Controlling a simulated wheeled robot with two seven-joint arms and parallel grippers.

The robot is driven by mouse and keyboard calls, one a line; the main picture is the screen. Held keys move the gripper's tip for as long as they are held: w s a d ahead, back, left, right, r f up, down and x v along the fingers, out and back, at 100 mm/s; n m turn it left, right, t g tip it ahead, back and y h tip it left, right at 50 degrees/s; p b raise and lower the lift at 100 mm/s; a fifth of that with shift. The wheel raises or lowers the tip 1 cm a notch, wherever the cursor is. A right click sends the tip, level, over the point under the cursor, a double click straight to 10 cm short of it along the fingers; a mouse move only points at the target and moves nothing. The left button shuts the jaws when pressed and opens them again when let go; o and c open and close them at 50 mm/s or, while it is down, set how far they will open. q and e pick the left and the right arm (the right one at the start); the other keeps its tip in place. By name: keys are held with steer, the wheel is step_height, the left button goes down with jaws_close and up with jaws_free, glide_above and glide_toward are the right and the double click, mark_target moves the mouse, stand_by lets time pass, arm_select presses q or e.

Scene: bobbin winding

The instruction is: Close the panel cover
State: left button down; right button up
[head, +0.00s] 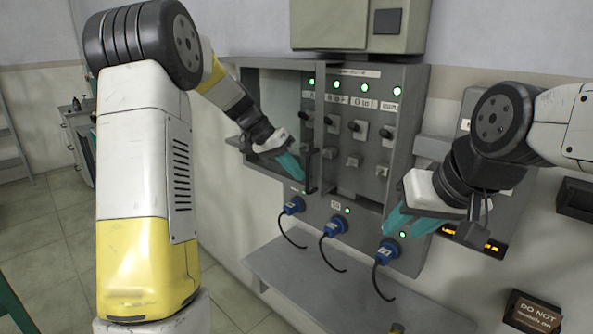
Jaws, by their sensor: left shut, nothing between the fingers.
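The grey electrical panel (408,125) stands against the wall with green lights, switches and knobs on its face. Its cover (285,95) appears as a grey-framed pale plate at the panel's left side, leaving the switches to its right exposed. A dark upright handle (312,170) shows at the cover's lower right edge. My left gripper (291,166) is shut and empty, its teal fingertips just left of the handle; I cannot tell whether they touch it. My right gripper (408,222) has its teal fingers apart in front of the panel's lower right, with nothing visible between them.
Several blue plugs (333,227) with black cables stick out below the switches. A grey shelf (300,275) lies beneath them. A grey-green box (335,25) sits above the panel. A "DO NOT" sign (536,312) is at lower right. Open floor (45,240) lies at left.

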arm_select(q)
steer(key=shift+s+d, duration=0.1)
steer(key=s+d, duration=1.2)
steer(key=d, duration=0.4)
steer(key=shift+s, duration=0.3)
steer(key=shift+d, duration=0.1)
